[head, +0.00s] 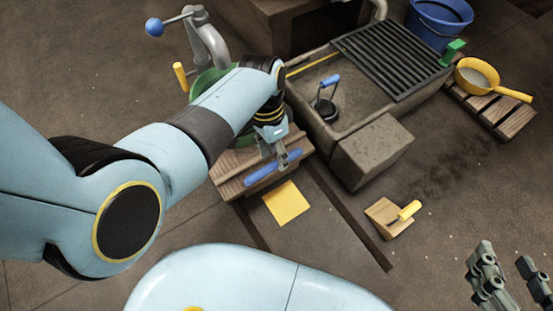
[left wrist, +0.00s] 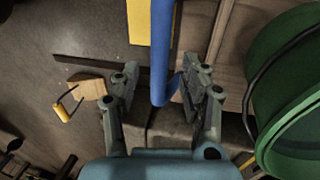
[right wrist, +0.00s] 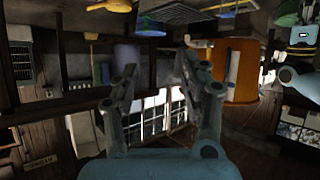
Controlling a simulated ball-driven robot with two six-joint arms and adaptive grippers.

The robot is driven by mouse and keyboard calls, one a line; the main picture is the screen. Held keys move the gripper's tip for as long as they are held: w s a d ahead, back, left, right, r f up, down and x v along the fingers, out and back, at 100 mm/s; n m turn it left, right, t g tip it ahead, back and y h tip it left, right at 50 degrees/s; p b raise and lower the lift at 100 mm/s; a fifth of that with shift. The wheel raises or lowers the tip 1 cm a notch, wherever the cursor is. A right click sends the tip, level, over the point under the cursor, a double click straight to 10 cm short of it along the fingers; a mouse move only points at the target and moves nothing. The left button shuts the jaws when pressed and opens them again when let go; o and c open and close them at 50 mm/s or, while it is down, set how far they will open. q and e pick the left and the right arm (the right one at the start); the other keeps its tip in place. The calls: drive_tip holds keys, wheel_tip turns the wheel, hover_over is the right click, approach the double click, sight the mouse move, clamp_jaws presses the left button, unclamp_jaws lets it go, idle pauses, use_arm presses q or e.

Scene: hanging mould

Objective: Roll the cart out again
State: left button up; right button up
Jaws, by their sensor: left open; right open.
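The wooden cart (head: 230,183) stands at the left of the stone trough, with a blue handle bar (head: 262,174) along its front edge. A green round vessel (head: 203,80) is above or on the cart, partly hidden by my left arm. My left gripper (head: 283,160) is over the handle's right part. In the left wrist view the blue bar (left wrist: 161,50) lies between the open fingers (left wrist: 162,90), with a gap on each side. My right gripper (head: 510,278) is open and empty at the lower right; its fingers (right wrist: 163,80) show in its wrist view.
Two dark floor strips (head: 345,215) run from the cart towards the lower right. A yellow square (head: 287,203) lies between them. A stone trough (head: 370,150) stands right of the cart. A wooden block with yellow handle (head: 388,219) sits beside the right strip.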

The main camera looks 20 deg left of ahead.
use_arm(q)
drive_tip(key=shift+s+d+f+b, duration=0.15)
drive_tip(key=shift+f+b, duration=0.45)
drive_tip(key=shift+f, duration=0.35)
use_arm(e)
drive_tip(key=w+r+t, duration=0.3)
drive_tip(key=w+r, duration=0.2)
drive_tip(key=r, duration=0.1)
drive_tip(key=shift+a+r+n+t+y, duration=0.25)
drive_tip(key=shift+a+n+t+y, duration=0.05)
drive_tip(key=shift+a+t+y, duration=0.1)
use_arm(q)
clamp_jaws()
